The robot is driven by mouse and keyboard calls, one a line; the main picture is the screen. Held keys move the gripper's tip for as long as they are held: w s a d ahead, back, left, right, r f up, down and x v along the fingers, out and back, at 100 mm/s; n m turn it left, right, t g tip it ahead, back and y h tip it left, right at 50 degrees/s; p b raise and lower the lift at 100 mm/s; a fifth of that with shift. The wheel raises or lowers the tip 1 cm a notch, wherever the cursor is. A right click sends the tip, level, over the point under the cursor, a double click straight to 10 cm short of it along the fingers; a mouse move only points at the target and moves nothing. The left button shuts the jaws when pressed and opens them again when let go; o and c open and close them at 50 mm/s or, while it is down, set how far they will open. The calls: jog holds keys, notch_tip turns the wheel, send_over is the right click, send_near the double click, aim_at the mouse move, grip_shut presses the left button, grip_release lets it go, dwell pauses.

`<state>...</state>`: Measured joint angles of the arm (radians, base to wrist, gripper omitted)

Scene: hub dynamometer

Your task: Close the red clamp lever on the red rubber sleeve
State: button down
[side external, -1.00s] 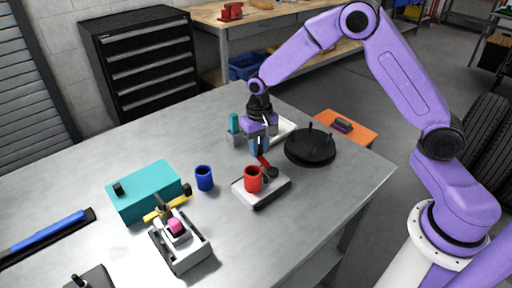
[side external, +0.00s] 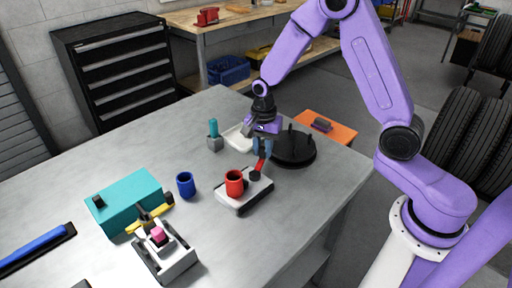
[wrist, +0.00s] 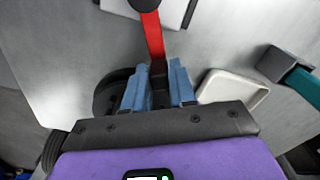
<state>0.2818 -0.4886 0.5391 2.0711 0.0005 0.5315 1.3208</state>
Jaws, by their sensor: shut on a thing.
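The red rubber sleeve (side external: 234,182) stands upright on a white base plate (side external: 244,200). Beside it on the plate is a black pivot (side external: 254,177), from which the red clamp lever (side external: 260,166) reaches up and right, away from the sleeve. My gripper (side external: 262,148) is above the lever's far end, pointing down. In the wrist view, the red lever (wrist: 152,35) runs from the black pivot (wrist: 143,4) to its dark end between the blue fingers of my gripper (wrist: 158,80), which are shut on it. The sleeve is out of the wrist view.
A black round plate with pegs (side external: 293,150) is close to the right of my gripper. A white tray (side external: 238,138) and a teal-handled tool in a grey holder (side external: 214,140) are behind-left. A blue cup (side external: 186,185), teal box (side external: 125,200) and yellow-handled clamp fixture (side external: 165,255) stand left.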

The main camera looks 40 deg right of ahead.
jog(key=shift+s+d+m, duration=0.2)
jog(key=shift+s+m, duration=0.4)
jog(key=shift+m, duration=0.4)
jog(key=shift+s+d+m, duration=0.2)
jog(key=shift+s+m, duration=0.4)
jog(key=shift+m, duration=0.4)
jog(key=c, duration=1)
grip_release()
jog(key=shift+s, duration=0.1)
jog(key=shift+r, duration=0.15)
notch_tip(320, 180, up, 17)
jog(key=shift+r, duration=0.1)
jog(key=shift+c, duration=0.3)
